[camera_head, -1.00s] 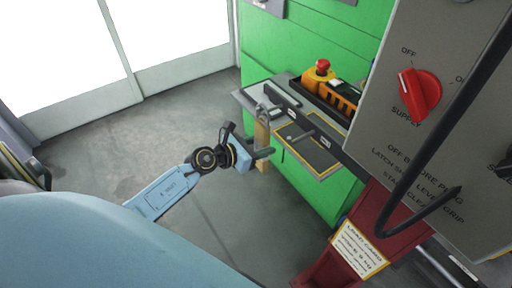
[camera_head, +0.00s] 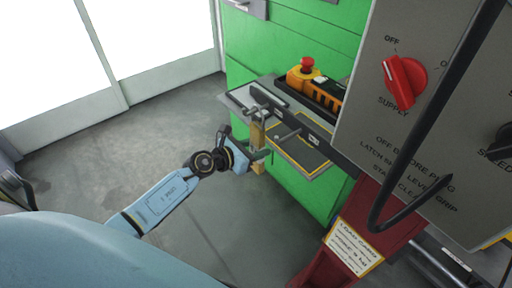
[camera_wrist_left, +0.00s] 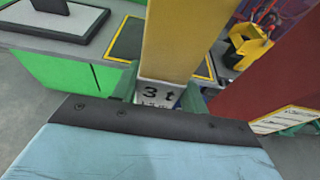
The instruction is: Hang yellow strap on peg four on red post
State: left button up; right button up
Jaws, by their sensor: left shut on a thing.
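The yellow strap (camera_head: 258,135) hangs upright beside the bench edge in the head view. In the left wrist view it is a broad yellow band (camera_wrist_left: 185,40) with a white label reading "3 t". My left gripper (camera_head: 257,155) is shut on the strap, with a green finger on each side of it in the wrist view (camera_wrist_left: 160,92). The red post (camera_head: 382,218) stands to the right of the strap, bearing a white-and-yellow label. It also shows at the right of the wrist view (camera_wrist_left: 272,75). I cannot make out which peg is number four. My right gripper is not in view.
A grey bench (camera_head: 240,97) against the green cabinet (camera_head: 295,50) holds an orange box with a red button (camera_head: 306,68). A grey panel with a red switch (camera_head: 405,82) and a black bent bar (camera_head: 425,130) fill the right. Bare floor (camera_head: 110,155) lies left.

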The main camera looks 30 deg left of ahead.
pick_arm(q)
jog(key=shift+r, duration=0.1)
jog(key=o, duration=1.3)
jog(key=v, duration=1.3)
jog(key=shift+a, duration=0.15)
jog(key=shift+s, duration=0.1)
